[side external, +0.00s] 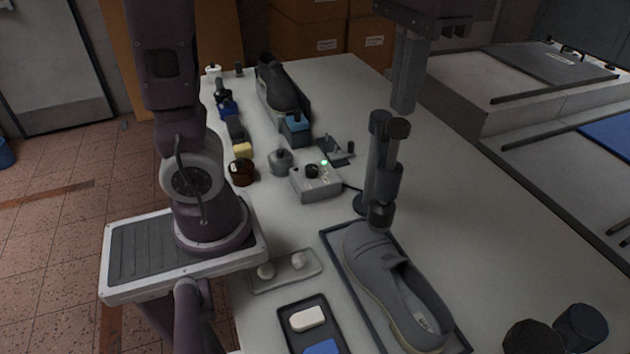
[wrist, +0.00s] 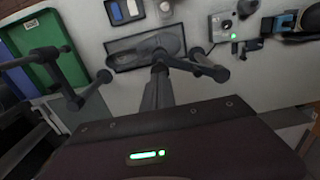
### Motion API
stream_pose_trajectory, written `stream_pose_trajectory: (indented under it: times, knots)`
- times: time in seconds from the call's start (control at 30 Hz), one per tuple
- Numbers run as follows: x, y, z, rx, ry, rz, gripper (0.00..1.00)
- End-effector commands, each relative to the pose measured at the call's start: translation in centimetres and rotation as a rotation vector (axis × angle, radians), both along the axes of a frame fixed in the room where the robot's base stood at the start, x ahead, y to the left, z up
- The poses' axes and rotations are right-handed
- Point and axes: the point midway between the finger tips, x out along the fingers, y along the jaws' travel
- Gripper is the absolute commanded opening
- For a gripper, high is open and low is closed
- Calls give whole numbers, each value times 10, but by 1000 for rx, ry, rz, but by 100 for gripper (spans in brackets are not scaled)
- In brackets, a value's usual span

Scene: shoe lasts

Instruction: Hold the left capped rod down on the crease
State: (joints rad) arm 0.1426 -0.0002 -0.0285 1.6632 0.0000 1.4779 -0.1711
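A grey shoe (side external: 392,275) lies in a dark tray (side external: 335,243). Two upright dark rods with round caps (side external: 380,120) stand close together at its toe end. A thicker collar sits low on them, and the lower end meets or nearly meets the shoe's upper; I cannot tell which. In the wrist view the shoe (wrist: 172,42) is partly covered by these capped rods (wrist: 205,66). Another dark capped group (wrist: 75,100) shows at the left of the wrist view. My gripper (side external: 403,108) points down above and behind the rods, its fingers together and empty; they also show in the wrist view (wrist: 158,78).
A control box (side external: 316,180) with a green light sits beyond the shoe. A small tray (side external: 284,283) and an eraser tray (side external: 318,338) lie left of it. Dark caps (side external: 580,326) stand at the near right.

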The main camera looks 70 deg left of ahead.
Motion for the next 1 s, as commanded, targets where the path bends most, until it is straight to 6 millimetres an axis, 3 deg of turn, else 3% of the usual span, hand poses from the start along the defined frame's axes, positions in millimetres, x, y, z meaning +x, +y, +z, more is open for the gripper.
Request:
stream_pose_trajectory:
  times: [1.0]
  knots:
    - [0, 0, -41, 0, 1, 0, 0]
